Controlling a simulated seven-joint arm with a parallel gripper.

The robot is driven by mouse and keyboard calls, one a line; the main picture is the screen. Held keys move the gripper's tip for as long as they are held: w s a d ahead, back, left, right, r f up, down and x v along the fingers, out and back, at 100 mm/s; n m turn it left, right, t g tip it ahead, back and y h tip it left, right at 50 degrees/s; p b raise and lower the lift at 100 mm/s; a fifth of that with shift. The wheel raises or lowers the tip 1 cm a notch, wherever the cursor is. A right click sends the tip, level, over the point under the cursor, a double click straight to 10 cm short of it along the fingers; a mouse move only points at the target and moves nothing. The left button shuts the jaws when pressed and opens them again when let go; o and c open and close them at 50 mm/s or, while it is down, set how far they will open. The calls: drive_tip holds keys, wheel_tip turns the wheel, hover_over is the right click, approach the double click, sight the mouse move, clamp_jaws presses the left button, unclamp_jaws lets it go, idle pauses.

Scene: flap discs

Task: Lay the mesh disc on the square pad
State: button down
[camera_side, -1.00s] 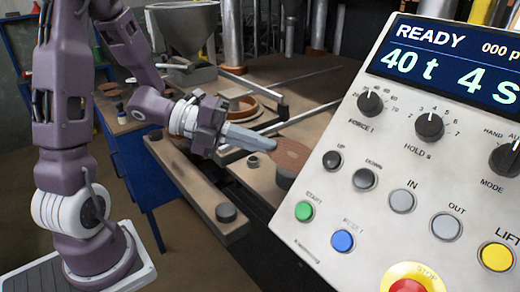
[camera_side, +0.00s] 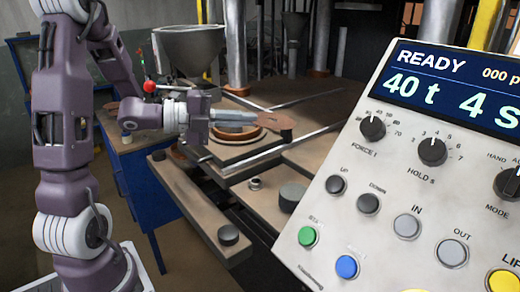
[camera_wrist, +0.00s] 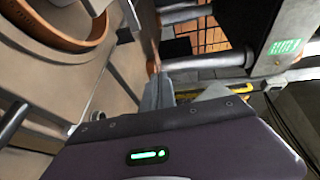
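The mesh disc (camera_side: 270,117) is a thin brown round sheet in the side view. My gripper (camera_side: 240,118) is shut on its near edge with long grey fingers, and the disc sticks out to the right, roughly level, above the press table. In the wrist view the fingers (camera_wrist: 158,92) are close together, and only a brown sliver by their tips may be the disc. I cannot tell for sure which surface is the square pad. A square plate (camera_side: 216,152) bearing an orange-brown ring (camera_side: 222,134) lies below and behind the fingers.
A dark round block (camera_side: 291,195) and a small metal nut-like part (camera_side: 255,184) stand on the front bench. Another dark knob (camera_side: 228,235) sits on the lower rail. A grey hopper (camera_side: 188,48) and press columns stand behind. The control panel (camera_side: 400,170) fills the right.

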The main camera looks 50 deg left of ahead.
drive_tip(key=a+r+n+t+y, duration=0.3)
drive_tip(key=a+n+y, duration=0.15)
drive_tip(key=a, duration=0.75)
drive_tip(key=shift+m+y, duration=0.35)
drive_tip(key=shift+y, duration=0.2)
drive_tip(key=shift+s+a+f, duration=0.15)
drive_tip(key=shift+s+f, duration=0.05)
drive_tip(key=shift+f, duration=0.85)
drive_tip(key=shift+s+a+f, duration=0.15)
drive_tip(key=shift+s+f, duration=0.05)
drive_tip(key=shift+f, duration=0.8)
drive_tip(key=shift+f, duration=0.3)
drive_tip(key=shift+f, duration=0.4)
drive_tip(key=shift+f, duration=0.75)
drive_tip(key=c, duration=1.8)
unclamp_jaws()
drive_tip(key=shift+c, duration=0.2)
